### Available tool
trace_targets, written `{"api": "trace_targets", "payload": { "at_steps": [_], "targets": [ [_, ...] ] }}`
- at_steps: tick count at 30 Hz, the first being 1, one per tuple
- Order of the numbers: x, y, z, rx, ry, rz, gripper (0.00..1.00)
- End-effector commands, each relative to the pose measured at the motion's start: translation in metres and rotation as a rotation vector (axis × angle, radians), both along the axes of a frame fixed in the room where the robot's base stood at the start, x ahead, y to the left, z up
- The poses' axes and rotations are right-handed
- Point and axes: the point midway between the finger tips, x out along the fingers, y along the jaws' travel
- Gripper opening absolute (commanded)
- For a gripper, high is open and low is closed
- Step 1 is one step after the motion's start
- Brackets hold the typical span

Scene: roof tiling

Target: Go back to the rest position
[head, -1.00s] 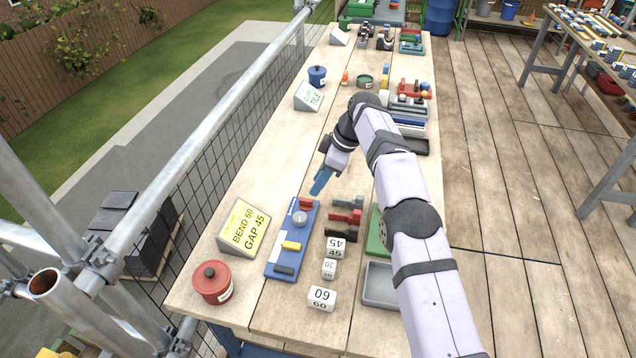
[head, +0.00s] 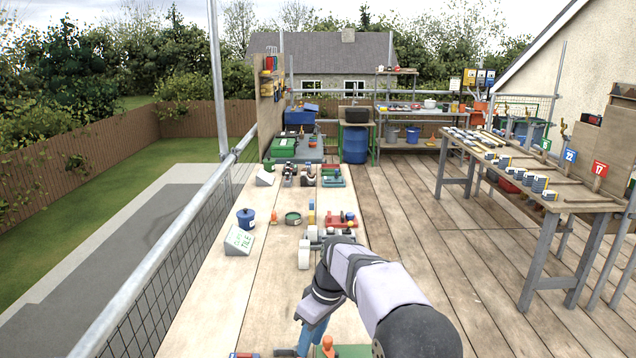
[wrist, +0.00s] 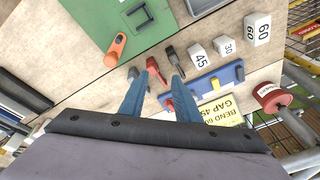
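My gripper (head: 302,342) is at the bottom edge of the head view, pointing down over the near part of the long wooden bench (head: 225,310). In the wrist view my gripper (wrist: 160,76) shows two blue fingers spread apart with nothing held between them. A red clamp (wrist: 154,70) and a dark clamp (wrist: 172,56) lie on the bench below the fingertips. The blue board (wrist: 215,84) and the yellow "BEND 60 GAP 45" sign (wrist: 224,112) lie beyond the right finger.
White number blocks (wrist: 226,46), a green board (wrist: 110,25), an orange-handled tool (wrist: 115,50) and a red pot (wrist: 272,96) surround the gripper. A "tile" sign (head: 239,240) and blue pot (head: 246,218) stand farther along. A rail (head: 165,260) borders the bench's left.

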Motion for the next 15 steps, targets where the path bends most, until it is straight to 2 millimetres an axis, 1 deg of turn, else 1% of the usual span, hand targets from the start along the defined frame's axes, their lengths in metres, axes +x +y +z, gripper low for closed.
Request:
{"api": "trace_targets", "payload": {
  "at_steps": [1,5,8,11,15],
  "targets": [
    [-0.013,-0.015,0.003,-0.014,0.011,-0.058,0.30],
    [-0.047,-0.048,0.004,-0.050,0.040,-0.213,0.30],
    [-0.078,-0.073,0.002,-0.076,0.059,-0.329,0.30],
    [-0.112,-0.095,-0.002,-0.101,0.077,-0.442,0.30],
    [-0.164,-0.123,-0.010,-0.131,0.098,-0.597,0.30]
  ]
}}
